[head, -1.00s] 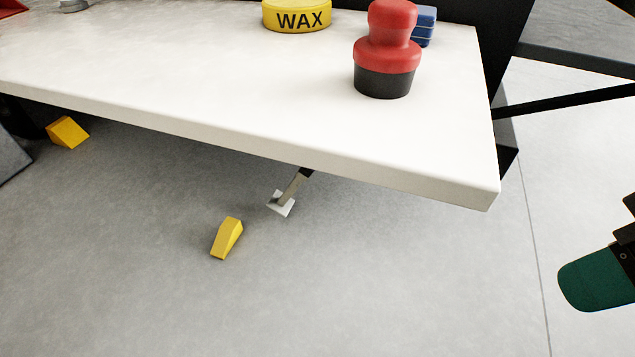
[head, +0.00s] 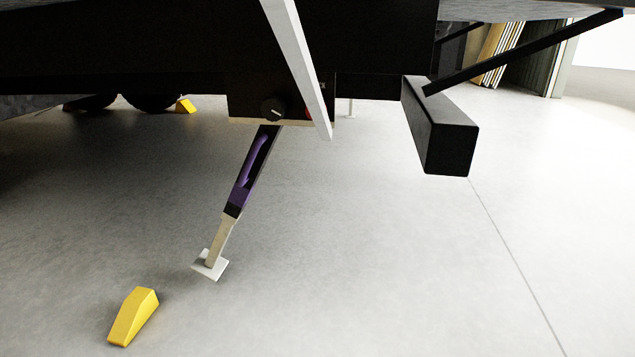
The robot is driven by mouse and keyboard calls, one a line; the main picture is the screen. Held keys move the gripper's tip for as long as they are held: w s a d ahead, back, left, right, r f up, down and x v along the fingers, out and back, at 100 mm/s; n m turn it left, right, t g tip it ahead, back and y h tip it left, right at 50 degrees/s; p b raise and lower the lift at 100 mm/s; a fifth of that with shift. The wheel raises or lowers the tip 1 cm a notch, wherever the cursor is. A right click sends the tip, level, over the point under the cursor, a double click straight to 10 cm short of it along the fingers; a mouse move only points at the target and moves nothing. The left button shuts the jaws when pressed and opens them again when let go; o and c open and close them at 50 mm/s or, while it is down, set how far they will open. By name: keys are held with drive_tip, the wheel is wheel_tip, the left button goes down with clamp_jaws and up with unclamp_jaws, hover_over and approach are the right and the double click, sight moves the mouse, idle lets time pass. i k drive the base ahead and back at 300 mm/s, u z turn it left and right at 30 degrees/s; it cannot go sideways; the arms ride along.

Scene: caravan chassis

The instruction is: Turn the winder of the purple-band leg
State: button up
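The purple-band leg (head: 250,172) slants down and to the left from the underside of the chassis. Its purple band sits on the dark upper part, and a pale lower rod ends in a white foot plate (head: 210,264) at the floor. A round black knob with a white mark, which looks like the winder (head: 273,108), is on a dark box at the top of the leg. A small red patch (head: 309,108) shows right of the knob, partly hidden by a white panel. My gripper is not in the head view.
The white panel (head: 298,70) is seen nearly edge-on beside the knob. A black beam end (head: 447,140) juts out at the right. A yellow wedge (head: 133,316) lies front left; another (head: 185,106) is by the wheels. The floor at right is clear.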

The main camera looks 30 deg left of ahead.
sight(273, 108)
drive_tip(key=z, duration=0.5)
drive_tip(key=i, duration=0.2)
drive_tip(key=u, duration=2.2)
